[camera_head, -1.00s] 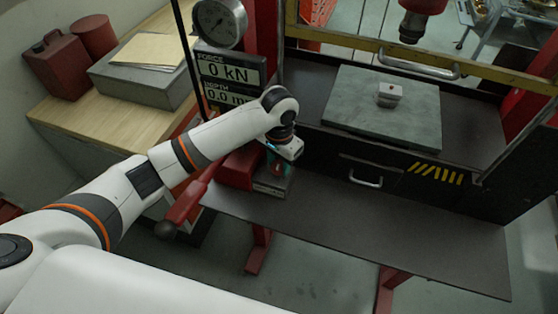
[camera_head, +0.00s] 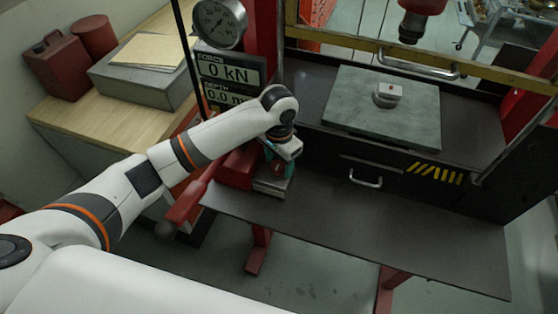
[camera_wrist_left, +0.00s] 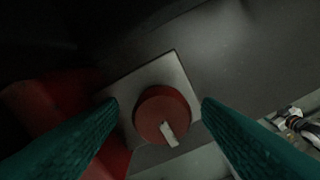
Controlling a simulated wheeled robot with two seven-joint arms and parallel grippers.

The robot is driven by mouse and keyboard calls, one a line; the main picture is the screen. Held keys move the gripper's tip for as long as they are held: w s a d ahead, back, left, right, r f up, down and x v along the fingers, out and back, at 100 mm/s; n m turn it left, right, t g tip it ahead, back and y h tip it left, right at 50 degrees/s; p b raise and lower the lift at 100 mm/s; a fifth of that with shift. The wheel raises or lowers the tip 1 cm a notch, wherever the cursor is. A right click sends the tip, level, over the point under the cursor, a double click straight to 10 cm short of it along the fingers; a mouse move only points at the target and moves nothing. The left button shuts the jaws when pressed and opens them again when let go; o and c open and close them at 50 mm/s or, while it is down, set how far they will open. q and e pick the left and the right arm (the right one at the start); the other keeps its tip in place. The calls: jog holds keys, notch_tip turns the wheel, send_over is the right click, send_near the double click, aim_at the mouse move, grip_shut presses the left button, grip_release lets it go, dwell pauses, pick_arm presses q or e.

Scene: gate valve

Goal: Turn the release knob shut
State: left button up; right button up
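The release knob (camera_wrist_left: 163,114) is a round red knob with a white pointer bar, on a light square plate (camera_wrist_left: 176,72) in the left wrist view. The pointer bar points down and slightly right. My left gripper (camera_wrist_left: 158,112) is open, its teal fingers on either side of the knob with a gap showing on each side. In the head view my left gripper (camera_head: 280,166) points down over the knob's small block (camera_head: 272,187) beside the red pump body, and mostly hides the knob. My right gripper is not in view.
A red lever (camera_head: 187,203) with a dark ball end reaches toward the front left. The dark shelf (camera_head: 380,225) right of the knob is clear. The display (camera_head: 230,70) reads 0 kN, and a gauge (camera_head: 219,24) stands above it. A steel plate with a small block lies behind.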

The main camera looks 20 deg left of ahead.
aim_at(279, 164)
pick_arm(q)
jog(key=shift+s+f, duration=0.1)
jog(key=shift+r+b, duration=0.35)
jog(key=shift+r, duration=0.15)
notch_tip(279, 164, up, 11)
jog(key=b, duration=0.2)
dwell(0.4)
